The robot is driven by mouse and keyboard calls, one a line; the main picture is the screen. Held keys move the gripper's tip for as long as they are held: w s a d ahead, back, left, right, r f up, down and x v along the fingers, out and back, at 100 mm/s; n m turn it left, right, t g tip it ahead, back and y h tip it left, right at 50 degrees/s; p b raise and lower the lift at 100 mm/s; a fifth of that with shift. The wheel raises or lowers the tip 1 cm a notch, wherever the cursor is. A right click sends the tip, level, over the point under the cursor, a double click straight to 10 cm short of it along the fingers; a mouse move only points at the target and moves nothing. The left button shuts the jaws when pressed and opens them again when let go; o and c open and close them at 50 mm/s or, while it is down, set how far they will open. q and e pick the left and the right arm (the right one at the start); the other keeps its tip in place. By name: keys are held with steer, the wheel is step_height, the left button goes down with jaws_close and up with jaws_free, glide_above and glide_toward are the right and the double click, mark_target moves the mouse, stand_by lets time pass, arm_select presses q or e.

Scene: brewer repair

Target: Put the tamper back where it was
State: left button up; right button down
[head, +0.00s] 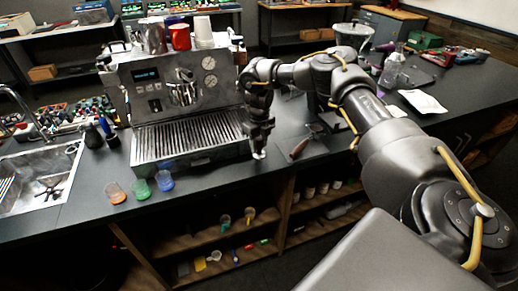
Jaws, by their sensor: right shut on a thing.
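My right gripper (260,138) points down over the black counter, just right of the espresso machine's drip tray. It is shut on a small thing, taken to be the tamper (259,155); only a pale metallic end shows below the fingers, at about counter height. I cannot tell whether that end touches the counter. The rest of it is hidden by the gripper. My left gripper is not in view.
The espresso machine (160,88) stands left of my gripper. A brown-handled tool (299,149) lies close on the right. A glass bottle (391,70) and white packet (422,102) are farther right.

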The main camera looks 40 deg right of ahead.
mark_target(259, 150)
step_height(259, 150, down, 3)
steer(key=shift+w+d+r+p, duration=0.1)
steer(key=shift+r+p, duration=0.05)
steer(key=shift+p, duration=1)
steer(key=shift+f, duration=0.25)
steer(key=shift+f, duration=0.1)
steer(key=shift+f, duration=0.1)
steer(key=c, duration=0.9)
jaws_free()
